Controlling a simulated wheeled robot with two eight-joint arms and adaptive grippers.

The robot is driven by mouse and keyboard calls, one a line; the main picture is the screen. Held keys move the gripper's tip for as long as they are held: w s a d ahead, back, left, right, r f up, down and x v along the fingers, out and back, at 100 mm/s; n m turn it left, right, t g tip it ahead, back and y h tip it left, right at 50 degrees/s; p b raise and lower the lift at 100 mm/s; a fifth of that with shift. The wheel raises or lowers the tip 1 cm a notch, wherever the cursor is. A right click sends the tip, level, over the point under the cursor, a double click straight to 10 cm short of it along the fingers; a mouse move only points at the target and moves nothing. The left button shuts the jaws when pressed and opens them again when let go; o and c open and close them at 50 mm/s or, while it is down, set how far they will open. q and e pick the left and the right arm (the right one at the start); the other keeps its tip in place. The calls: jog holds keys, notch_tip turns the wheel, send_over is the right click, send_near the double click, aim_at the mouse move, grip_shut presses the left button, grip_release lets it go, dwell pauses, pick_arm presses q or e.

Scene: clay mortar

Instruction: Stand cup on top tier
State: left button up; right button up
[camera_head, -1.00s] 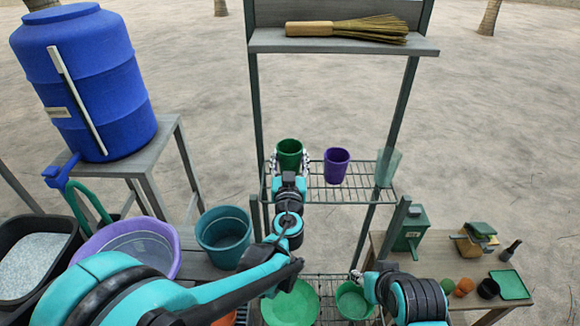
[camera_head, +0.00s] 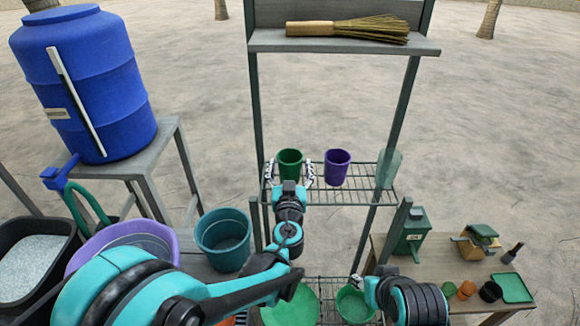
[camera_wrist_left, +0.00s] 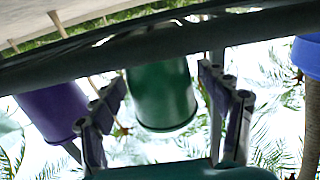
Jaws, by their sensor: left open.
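A green cup (camera_head: 290,160) stands upright on the upper wire tier (camera_head: 333,195), at its left end; in the left wrist view the green cup (camera_wrist_left: 160,95) shows between the fingers, with a gap on each side. My left gripper (camera_head: 289,175) is open, its fingers spread at the cup's near side. It also shows in the left wrist view (camera_wrist_left: 165,115). A purple cup (camera_head: 337,167) and a translucent green cup (camera_head: 389,170) stand to the right on the same tier. My right gripper (camera_head: 357,282) is small and partly hidden near a green bowl, its jaws unclear.
A wooden shelf (camera_head: 350,47) with a broom (camera_head: 350,29) is above the wire tier. Green bowls (camera_head: 292,308) sit on the lower tier. A blue barrel (camera_head: 90,85) and a teal bucket (camera_head: 223,240) stand left; a table (camera_head: 435,270) with small items is right.

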pick_arm(q)
jog(key=s, duration=1.2)
jog(key=shift+p, duration=0.3)
